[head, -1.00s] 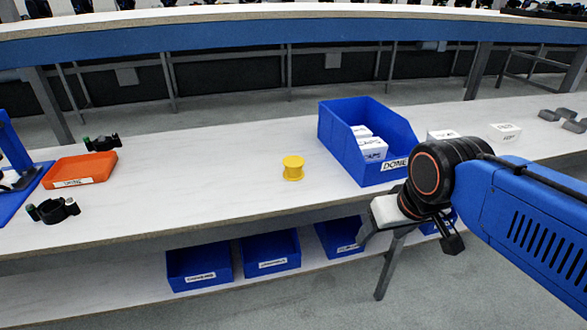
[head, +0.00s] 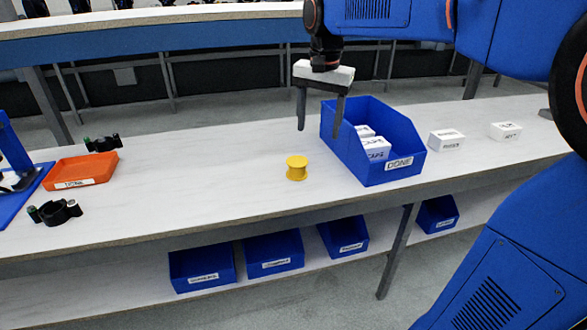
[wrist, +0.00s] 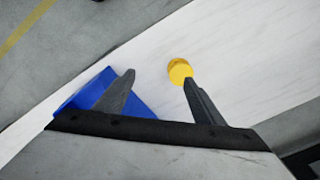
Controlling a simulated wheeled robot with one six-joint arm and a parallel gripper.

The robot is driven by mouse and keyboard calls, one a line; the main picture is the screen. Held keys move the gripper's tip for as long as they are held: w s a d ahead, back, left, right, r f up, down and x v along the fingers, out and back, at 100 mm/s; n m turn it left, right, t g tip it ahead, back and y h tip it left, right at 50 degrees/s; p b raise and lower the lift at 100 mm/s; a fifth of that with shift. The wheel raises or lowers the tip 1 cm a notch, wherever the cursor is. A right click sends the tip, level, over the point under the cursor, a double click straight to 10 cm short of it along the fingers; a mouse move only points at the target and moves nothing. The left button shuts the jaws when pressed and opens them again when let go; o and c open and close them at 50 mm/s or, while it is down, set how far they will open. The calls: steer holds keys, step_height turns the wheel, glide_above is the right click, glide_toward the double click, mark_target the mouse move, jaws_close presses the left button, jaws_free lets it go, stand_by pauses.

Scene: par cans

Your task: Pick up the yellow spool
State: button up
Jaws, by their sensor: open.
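The yellow spool (head: 297,168) stands upright on the white bench top, left of the blue DONE bin. My gripper (head: 319,128) is open and empty. In the head view it hangs fingers down above the bench, higher than the spool and beside the bin's left wall. In the wrist view the spool (wrist: 179,71) shows just beyond the tip of the right finger, which hides a little of its lower edge. The gripper (wrist: 158,78) there has its left finger in front of the blue bin.
The blue DONE bin (head: 400,138) holds white boxes. More white boxes (head: 446,140) stand to its right. An orange tray (head: 88,170) and black clamps (head: 55,211) lie at the left. The bench between tray and spool is clear. Blue bins (head: 272,252) sit on the lower shelf.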

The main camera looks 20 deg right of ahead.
steer(key=m+g, duration=0.1)
steer(key=m, duration=0.1)
glide_toward(297, 161)
steer(key=f, duration=0.5)
steer(key=shift+s+a+f, duration=0.1)
steer(key=shift+s+a, duration=0.05)
steer(key=shift+s, duration=0.05)
steer(key=shift+w+f, duration=0.15)
steer(key=shift+f, duration=1.2)
steer(key=shift+w+f, duration=0.1)
steer(key=shift+f, duration=1.3)
steer(key=c, duration=0.9)
